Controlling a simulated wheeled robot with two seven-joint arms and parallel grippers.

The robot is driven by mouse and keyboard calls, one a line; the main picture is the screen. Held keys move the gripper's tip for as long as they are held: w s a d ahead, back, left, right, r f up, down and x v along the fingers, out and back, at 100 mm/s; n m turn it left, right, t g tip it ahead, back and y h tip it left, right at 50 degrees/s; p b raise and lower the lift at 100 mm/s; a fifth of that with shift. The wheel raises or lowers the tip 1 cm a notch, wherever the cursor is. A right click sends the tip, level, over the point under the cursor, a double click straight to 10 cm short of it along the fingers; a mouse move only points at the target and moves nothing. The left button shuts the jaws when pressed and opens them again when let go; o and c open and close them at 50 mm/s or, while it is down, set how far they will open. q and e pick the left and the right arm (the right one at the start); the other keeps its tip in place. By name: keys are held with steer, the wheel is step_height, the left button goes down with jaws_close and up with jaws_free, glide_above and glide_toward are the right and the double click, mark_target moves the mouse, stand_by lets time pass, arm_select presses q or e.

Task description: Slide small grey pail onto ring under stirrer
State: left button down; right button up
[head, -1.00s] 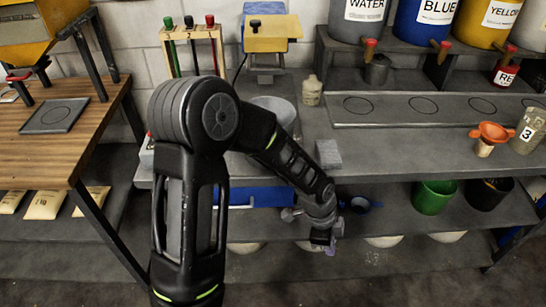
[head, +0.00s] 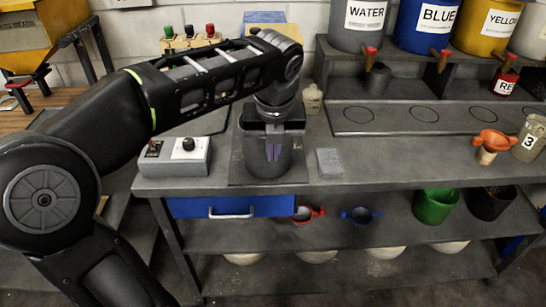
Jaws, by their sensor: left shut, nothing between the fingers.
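The grey pail (head: 252,163) stands upright on the dark base plate (head: 237,180) at the stirrer's place, near the plate's front edge. My left arm reaches in from the left above it. My left gripper (head: 274,152) points down at the pail, its purple-tinted fingertips together with nothing held. Whether it touches the pail is not clear. The ring on the plate is hidden by the pail and hand. The stirrer (head: 264,17) is mostly hidden behind my arm. My right gripper is not in view.
A control box (head: 175,157) stands left of the plate, and a grey block (head: 329,162) stands right of it. A bottle (head: 312,99) stands behind. Another small grey vessel (head: 376,78) is under the WATER tap. A ringed strip (head: 390,127) runs along the bench.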

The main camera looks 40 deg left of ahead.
arm_select(q)
steer(key=w+a+f, duration=0.1)
steer(key=f, duration=0.2)
steer(key=w+a+f+p, duration=0.1)
steer(key=w+f, duration=0.1)
steer(key=f, duration=0.1)
steer(key=w+a+f, duration=0.2)
steer(key=f, duration=0.1)
steer(key=shift+f+p, duration=0.2)
steer(key=shift+p, duration=0.15)
steer(key=shift+w+d, duration=0.1)
